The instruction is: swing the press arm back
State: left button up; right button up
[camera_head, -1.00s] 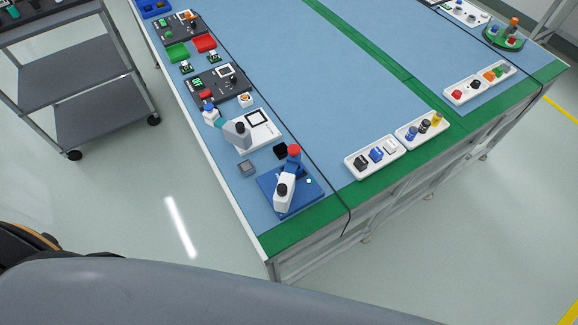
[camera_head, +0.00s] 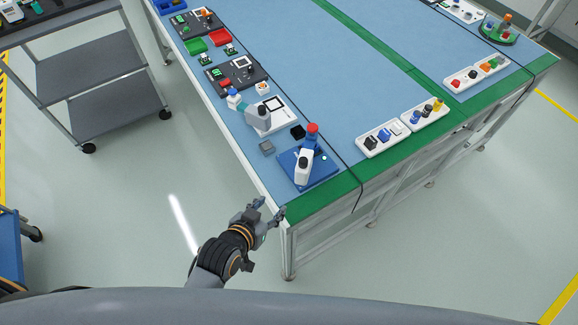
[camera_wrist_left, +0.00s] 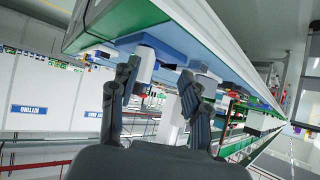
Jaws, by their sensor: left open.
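The press (camera_head: 318,176) has a flat blue base on the near corner of the blue-topped bench. Its arm (camera_head: 304,165) is white with a black knob, and a red knob (camera_head: 313,128) stands behind it. I cannot tell the arm's hinge from here. My left gripper (camera_head: 270,207) is open and empty, off the bench's near corner and apart from the press. In the left wrist view its two fingers (camera_wrist_left: 158,75) are spread, with a blue slab and a white part beyond them, probably the press (camera_wrist_left: 173,44). My right gripper is not in view.
A white device with a grey arm (camera_head: 257,118), a grey block (camera_head: 266,147) and a black block (camera_head: 298,131) stand behind the press. White trays (camera_head: 366,151) lie to its right. A grey cart (camera_head: 104,105) stands at left. The floor beside the corner is clear.

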pick_arm(q)
jog(key=t+h, duration=0.1)
jog(key=t, duration=0.1)
send_near(302, 161)
jog(key=p+x, duration=0.1)
jog(key=x, duration=0.9)
jog(key=shift+w+d+f+p, duration=0.1)
jog(key=shift+w+d+p, duration=0.15)
jog(key=shift+p, duration=0.1)
jog(key=shift+a, duration=0.1)
jog(key=shift+c, duration=0.2)
grip_shut()
